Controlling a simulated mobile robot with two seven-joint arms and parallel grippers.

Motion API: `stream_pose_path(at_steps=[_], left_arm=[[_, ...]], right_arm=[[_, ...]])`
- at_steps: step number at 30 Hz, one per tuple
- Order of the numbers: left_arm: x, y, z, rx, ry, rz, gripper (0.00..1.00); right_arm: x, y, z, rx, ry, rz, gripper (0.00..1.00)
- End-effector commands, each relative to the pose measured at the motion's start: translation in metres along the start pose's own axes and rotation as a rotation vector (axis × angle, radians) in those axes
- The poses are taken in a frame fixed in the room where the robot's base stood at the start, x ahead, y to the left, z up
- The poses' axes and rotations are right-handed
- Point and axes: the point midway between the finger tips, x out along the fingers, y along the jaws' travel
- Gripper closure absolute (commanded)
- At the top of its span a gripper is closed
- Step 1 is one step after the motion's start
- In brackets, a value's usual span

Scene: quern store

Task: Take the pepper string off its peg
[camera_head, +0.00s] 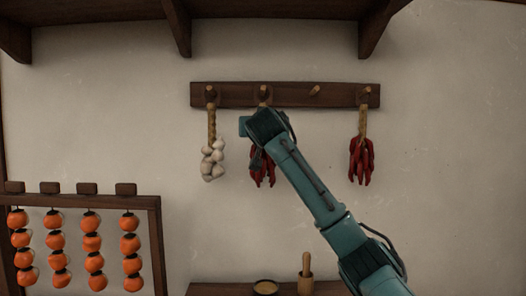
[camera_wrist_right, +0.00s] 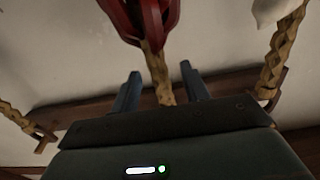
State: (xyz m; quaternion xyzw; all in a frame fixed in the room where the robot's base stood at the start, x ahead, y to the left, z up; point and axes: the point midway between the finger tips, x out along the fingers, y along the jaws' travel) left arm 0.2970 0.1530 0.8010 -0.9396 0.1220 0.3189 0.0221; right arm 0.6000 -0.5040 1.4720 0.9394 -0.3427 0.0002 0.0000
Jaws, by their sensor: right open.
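A red pepper string (camera_head: 270,172) hangs by its braid from the second peg (camera_head: 263,92) of a dark wooden rail. My right gripper (camera_head: 250,128) is in front of it and hides part of its braid and peppers. In the right wrist view, the red peppers (camera_wrist_right: 150,15) are at the top, and their braid (camera_wrist_right: 155,72) runs down between the two open fingers of my right gripper (camera_wrist_right: 161,72). The fingers show one on each side of the braid, with gaps. A second pepper string (camera_head: 361,158) hangs from the rightmost peg. My left gripper is not in view.
A garlic string (camera_head: 212,160) hangs close on the left; its braid (camera_wrist_right: 285,50) shows at right in the wrist view. The third peg (camera_head: 315,91) is bare. A shelf (camera_head: 280,8) is above. Persimmon strings (camera_head: 91,240) hang lower left. A bowl (camera_head: 265,287) and mortar (camera_head: 305,280) stand below.

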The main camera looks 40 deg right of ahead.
Motion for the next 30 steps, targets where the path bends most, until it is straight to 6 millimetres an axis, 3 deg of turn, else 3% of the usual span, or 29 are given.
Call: stream_pose_path(at_steps=[6,15,30], left_arm=[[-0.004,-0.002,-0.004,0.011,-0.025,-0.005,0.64],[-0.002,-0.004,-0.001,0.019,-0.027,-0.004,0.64],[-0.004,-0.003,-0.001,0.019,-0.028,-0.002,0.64]], right_arm=[[0.029,0.001,-0.002,-0.001,-0.002,0.002,0.55],[0.033,0.000,0.001,0.000,0.000,0.000,0.55],[0.033,0.000,0.001,0.000,0.000,0.000,0.96]])
